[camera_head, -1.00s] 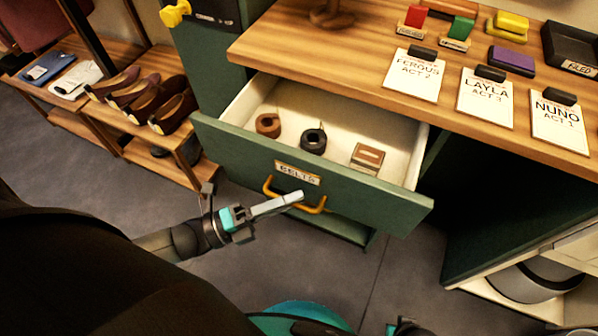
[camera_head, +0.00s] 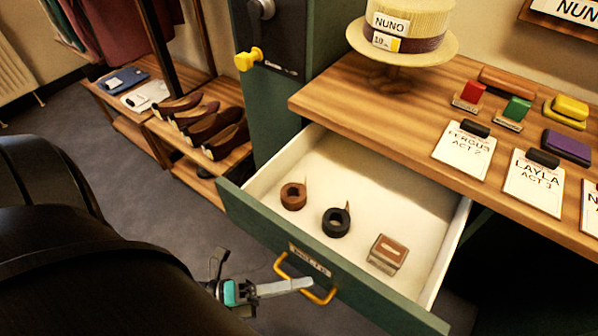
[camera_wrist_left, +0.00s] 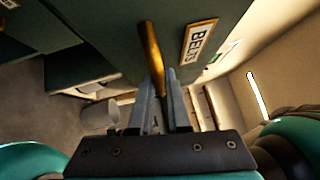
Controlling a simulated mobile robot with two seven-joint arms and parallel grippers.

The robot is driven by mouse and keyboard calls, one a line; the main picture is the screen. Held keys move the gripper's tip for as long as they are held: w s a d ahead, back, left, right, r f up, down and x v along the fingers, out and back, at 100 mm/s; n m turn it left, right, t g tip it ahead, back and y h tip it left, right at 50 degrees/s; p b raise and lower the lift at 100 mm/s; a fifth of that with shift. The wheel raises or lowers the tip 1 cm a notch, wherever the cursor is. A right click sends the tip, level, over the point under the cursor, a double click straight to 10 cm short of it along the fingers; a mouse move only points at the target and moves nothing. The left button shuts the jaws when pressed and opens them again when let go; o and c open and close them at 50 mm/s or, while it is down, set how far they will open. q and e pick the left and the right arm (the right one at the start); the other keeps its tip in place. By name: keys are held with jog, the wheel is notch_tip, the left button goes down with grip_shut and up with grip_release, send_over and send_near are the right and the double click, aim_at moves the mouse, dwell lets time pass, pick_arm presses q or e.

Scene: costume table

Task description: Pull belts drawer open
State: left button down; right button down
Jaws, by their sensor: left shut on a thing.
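The green belts drawer (camera_head: 340,262) stands well open below the wooden table top in the head view. Inside its pale interior lie a brown rolled belt (camera_head: 293,196), a black rolled belt (camera_head: 336,221) and a small brown and cream box (camera_head: 386,254). Its brass handle (camera_head: 318,297) is on the front, under the BELTS label. My left gripper (camera_head: 304,284) is shut on the handle. In the left wrist view, the fingers (camera_wrist_left: 163,84) close on the brass handle (camera_wrist_left: 149,47), beside the label (camera_wrist_left: 199,40). My right gripper is not in view.
The table top (camera_head: 400,100) holds a straw hat (camera_head: 405,28) on a stand, name cards, stamps and coloured pads. A shoe rack (camera_head: 180,125) stands at the left. Grey floor is clear at left.

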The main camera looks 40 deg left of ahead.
pick_arm(q)
jog(key=c, duration=0.9)
grip_release()
jog(key=v, duration=1.5)
jog(key=shift+a+f+b, duration=0.1)
jog(key=shift+a+b, duration=0.05)
jog(key=shift+b, duration=0.15)
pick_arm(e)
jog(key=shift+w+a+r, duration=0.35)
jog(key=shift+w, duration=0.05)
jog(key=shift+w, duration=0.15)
